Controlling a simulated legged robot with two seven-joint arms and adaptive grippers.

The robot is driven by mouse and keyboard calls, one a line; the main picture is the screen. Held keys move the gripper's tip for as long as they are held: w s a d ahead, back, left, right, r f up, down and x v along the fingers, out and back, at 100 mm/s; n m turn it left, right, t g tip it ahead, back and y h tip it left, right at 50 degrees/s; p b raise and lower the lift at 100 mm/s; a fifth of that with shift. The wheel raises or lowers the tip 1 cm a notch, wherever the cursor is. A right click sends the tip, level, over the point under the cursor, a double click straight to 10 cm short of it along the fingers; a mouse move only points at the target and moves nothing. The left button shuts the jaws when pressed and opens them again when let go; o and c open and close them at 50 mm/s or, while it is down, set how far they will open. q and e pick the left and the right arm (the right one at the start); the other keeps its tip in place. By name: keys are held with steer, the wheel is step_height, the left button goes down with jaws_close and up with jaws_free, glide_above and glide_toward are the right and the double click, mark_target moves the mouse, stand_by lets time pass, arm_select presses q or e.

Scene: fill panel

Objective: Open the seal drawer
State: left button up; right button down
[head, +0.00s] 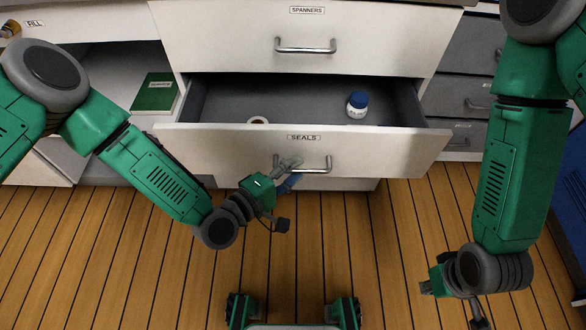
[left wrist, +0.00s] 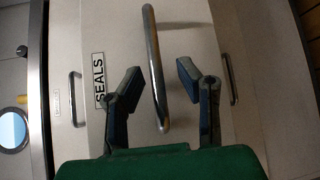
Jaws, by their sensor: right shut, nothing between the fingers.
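The seals drawer (head: 220,150) stands pulled out below the spanners drawer, its inside visible from above. Its front carries a SEALS label (head: 303,137) and a metal bar handle (head: 318,171). My left gripper (head: 290,175) is at the left part of this handle. In the left wrist view, its two fingers (left wrist: 160,78) are apart, one on each side of the handle (left wrist: 152,45), with gaps visible between them and the bar. My right gripper (head: 452,302) is low at the right, shut and empty, away from the drawer.
Inside the drawer are a white jar with a blue lid (head: 357,105) and a small ring-like item (head: 258,120), partly hidden by the front. The spanners drawer (head: 235,40) above is shut. A green book (head: 155,92) lies on the left shelf.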

arm_select(q)
steer(key=shift+d, duration=1.1)
jaws_close()
steer(key=shift+d, duration=0.2)
steer(key=shift+a, duration=0.75)
jaws_free()
steer(key=shift+a, duration=0.1)
steer(key=shift+d, duration=0.4)
steer(key=v, duration=1.2)
steer(key=shift+r, duration=0.1)
